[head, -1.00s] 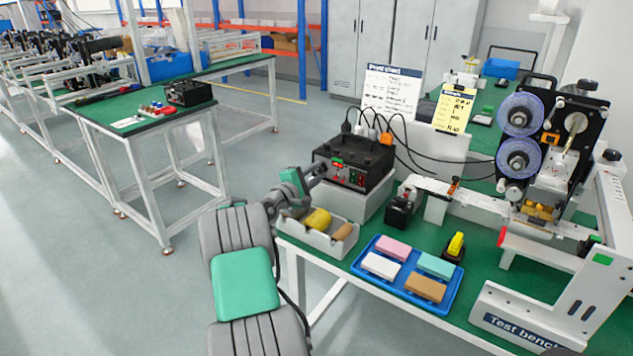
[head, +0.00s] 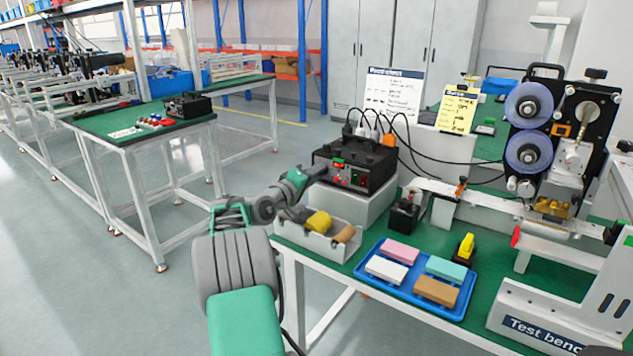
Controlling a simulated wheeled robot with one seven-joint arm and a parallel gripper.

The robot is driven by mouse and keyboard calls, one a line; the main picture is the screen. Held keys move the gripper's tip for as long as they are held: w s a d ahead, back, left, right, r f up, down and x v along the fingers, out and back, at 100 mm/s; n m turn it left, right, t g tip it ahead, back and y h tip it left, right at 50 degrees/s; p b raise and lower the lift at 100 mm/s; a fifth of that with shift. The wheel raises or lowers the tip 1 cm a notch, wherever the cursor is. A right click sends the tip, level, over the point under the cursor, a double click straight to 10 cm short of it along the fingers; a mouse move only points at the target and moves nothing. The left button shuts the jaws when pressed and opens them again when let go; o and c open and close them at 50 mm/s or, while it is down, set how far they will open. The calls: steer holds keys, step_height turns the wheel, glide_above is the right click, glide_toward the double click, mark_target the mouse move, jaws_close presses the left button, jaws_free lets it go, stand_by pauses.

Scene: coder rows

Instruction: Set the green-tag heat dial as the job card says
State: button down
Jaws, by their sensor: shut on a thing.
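The black control box (head: 355,160) stands on a grey riser at the back left of the test bench. Its front panel carries small red and green marks and dials, too small to read. My gripper (head: 319,173) is at the left part of this panel, shut on what appears to be a heat dial. The gripper hides that dial, so its tag colour and setting cannot be told. A yellow card (head: 458,108) with dark lines of writing stands behind, right of a white printed sheet (head: 393,92).
A grey bin (head: 318,243) with yellow and brown pieces sits just below my gripper. A blue tray (head: 399,299) of coloured blocks, a yellow switch (head: 466,247) and a spool machine (head: 560,135) are to the right. Black cables loop behind the box.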

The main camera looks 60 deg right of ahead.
steer(key=shift+f+m+b, duration=0.1)
steer(key=shift+m+b, duration=0.2)
steer(key=shift+m, duration=0.2)
steer(key=c, duration=1.4)
jaws_free()
steer(key=shift+c, duration=0.2)
steer(key=shift+a, duration=0.1)
steer(key=a, duration=0.2)
steer(key=w+a, duration=0.1)
steer(key=a, duration=0.4)
steer(key=shift+w+a, duration=0.15)
steer(key=shift+a, duration=0.15)
